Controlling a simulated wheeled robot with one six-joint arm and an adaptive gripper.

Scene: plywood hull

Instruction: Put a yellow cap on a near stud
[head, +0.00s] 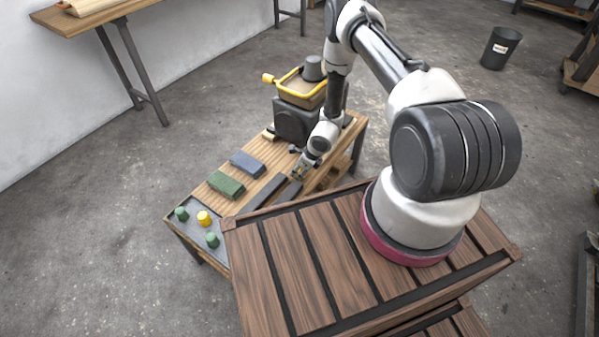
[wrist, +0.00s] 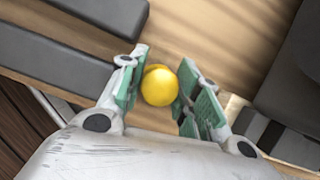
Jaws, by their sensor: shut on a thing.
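My gripper (head: 299,171) is over the workbench, just beyond the dark bars. In the wrist view my gripper (wrist: 160,88) has its green-padded fingers on either side of a round yellow cap (wrist: 159,86) and is shut on it. Bench wood shows behind the cap. Another yellow cap (head: 204,218) sits in a grey tray (head: 209,238) at the bench's near left end. Green caps stand in the same tray, one at the left (head: 181,214) and one nearer (head: 212,240). I cannot make out any bare stud in either view.
Two dark bars (head: 264,191) lie on the bench (head: 226,201), and two also show in the wrist view (wrist: 65,69). A green block (head: 226,184) and a blue-grey block (head: 247,164) lie left of them. A dark machine with a yellow handle (head: 292,121) stands behind my gripper.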

